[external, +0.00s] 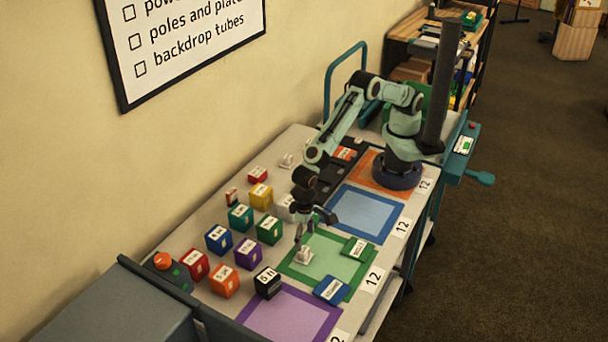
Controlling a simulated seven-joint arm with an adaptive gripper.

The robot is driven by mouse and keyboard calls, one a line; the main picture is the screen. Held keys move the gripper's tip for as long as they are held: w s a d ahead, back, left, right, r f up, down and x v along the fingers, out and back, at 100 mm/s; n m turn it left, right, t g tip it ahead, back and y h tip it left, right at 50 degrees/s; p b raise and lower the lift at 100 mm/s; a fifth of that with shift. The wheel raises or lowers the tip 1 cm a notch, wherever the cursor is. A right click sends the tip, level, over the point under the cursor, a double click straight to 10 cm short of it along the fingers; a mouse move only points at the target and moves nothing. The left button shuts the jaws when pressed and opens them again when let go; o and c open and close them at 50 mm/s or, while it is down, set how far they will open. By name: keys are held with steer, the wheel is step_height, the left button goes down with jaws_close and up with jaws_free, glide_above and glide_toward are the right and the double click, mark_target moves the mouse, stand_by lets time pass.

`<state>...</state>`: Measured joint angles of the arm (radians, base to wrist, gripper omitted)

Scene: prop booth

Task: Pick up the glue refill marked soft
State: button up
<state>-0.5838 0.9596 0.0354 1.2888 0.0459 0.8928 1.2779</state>
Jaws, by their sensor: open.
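My gripper (312,228) is open and points down above the green square, with nothing seen between its fingers. A small white piece (303,256) with a raised top lies on the green square just below it, apart from the fingers as far as I can tell. A similar white piece (287,161) lies at the back of the table, and another pale one (285,208) is partly hidden behind my arm. The markings are too small to read, so I cannot tell which thing is the glue refill marked soft.
Several labelled cubes, such as the purple (248,254), green (270,229) and black (267,283) ones, stand left of my gripper. A flat green block (357,249) and a flat blue block (331,290) lie to the right. The blue square (365,212) is clear.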

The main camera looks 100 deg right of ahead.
mark_target(304, 250)
step_height(304, 250, down, 6)
steer(key=shift+r, duration=0.1)
steer(key=shift+d, duration=0.1)
steer(key=c, duration=1.1)
